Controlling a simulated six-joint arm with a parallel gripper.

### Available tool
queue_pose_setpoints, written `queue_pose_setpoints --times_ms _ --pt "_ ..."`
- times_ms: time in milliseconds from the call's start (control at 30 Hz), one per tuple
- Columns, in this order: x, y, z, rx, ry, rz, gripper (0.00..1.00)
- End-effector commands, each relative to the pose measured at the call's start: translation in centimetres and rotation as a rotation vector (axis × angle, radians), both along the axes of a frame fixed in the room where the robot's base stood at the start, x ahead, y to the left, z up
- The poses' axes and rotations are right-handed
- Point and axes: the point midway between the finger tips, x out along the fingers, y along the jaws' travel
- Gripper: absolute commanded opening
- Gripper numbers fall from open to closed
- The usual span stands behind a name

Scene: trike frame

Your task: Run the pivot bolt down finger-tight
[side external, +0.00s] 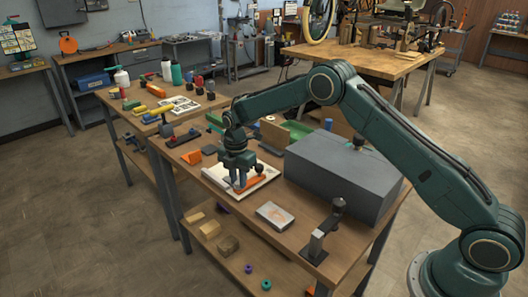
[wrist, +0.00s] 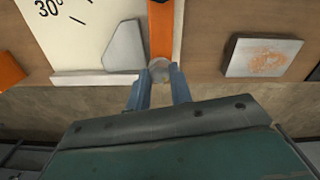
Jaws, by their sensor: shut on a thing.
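My gripper (side external: 238,186) is over the front part of the workbench, pointing down at a white board (side external: 262,178) with an orange bar (side external: 251,184) on it. In the wrist view the two blue-grey fingers of my gripper (wrist: 158,86) stand on either side of a round grey bolt head (wrist: 159,70), closed on it. The bolt head is at the near end of the orange bar (wrist: 160,30). The board (wrist: 85,30) carries a printed angle scale with "30°". The bolt's shank and thread are hidden.
A grey wedge-like piece (wrist: 125,47) lies left of the bar. A grey plate with an orange patch (wrist: 263,57) lies to the right. A large grey box (side external: 340,170) and a dark upright post (side external: 323,232) stand on the bench. An orange piece (side external: 192,157) lies left.

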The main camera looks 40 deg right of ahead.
Motion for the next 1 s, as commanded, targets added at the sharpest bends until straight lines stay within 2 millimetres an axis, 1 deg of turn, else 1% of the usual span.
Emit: queue_pose_setpoints --times_ms 267,1000 --pt "0.01 -0.01 0.06 0.000 0.000 -0.207 0.00" --pt "0.03 -0.01 0.16 0.000 -0.001 -0.908 0.00"
